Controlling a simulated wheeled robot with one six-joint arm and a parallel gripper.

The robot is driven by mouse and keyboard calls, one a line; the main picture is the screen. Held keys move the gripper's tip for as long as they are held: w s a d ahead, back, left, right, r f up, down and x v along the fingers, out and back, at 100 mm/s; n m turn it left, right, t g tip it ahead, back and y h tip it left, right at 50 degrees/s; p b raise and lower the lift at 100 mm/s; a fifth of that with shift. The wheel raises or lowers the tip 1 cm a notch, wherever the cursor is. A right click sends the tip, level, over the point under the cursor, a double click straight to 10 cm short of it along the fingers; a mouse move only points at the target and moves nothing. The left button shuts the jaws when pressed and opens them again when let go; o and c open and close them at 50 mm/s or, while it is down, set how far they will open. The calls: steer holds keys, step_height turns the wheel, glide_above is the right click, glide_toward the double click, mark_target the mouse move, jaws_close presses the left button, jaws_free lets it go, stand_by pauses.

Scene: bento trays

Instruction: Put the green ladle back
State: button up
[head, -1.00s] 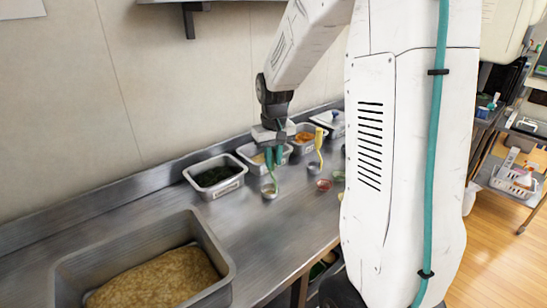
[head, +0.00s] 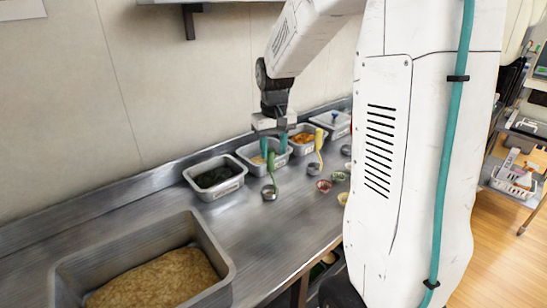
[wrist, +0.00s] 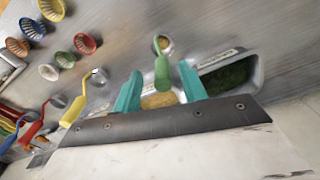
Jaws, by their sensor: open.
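The green ladle (head: 271,165) stands upright with its bowl on the steel counter, in front of a tray of pale yellow food (head: 244,152). My gripper (head: 274,150) is open above the ladle, with its two teal fingers spread apart. In the wrist view the ladle's green handle (wrist: 162,74) lies between the two fingers (wrist: 160,72), with a gap on each side. Its round bowl (wrist: 164,45) shows beyond the handle. The pale tray is partly hidden by the fingers.
A tray of dark green food (head: 214,188) stands left of the ladle. A yellow ladle (head: 318,140) and an orange-food tray (head: 297,150) are to its right, with small bowls (head: 323,186) nearby. A large tray (head: 222,262) fills the front left; the counter between is clear.

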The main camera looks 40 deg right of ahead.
step_height(320, 180, up, 8)
steer(key=s+a+r+n, duration=0.1)
steer(key=s+a+r, duration=0.2)
steer(key=s+a, duration=0.9)
steer(key=s+a+f, duration=0.1)
steer(key=s+a, duration=0.1)
steer(key=s, duration=0.4)
steer(key=s+a+f+n, duration=0.1)
steer(key=s+a+f, duration=0.1)
steer(key=s, duration=0.5)
steer(key=shift+s+a+n+t, duration=0.2)
steer(key=shift+n+t, duration=0.1)
steer(key=shift+t, duration=0.1)
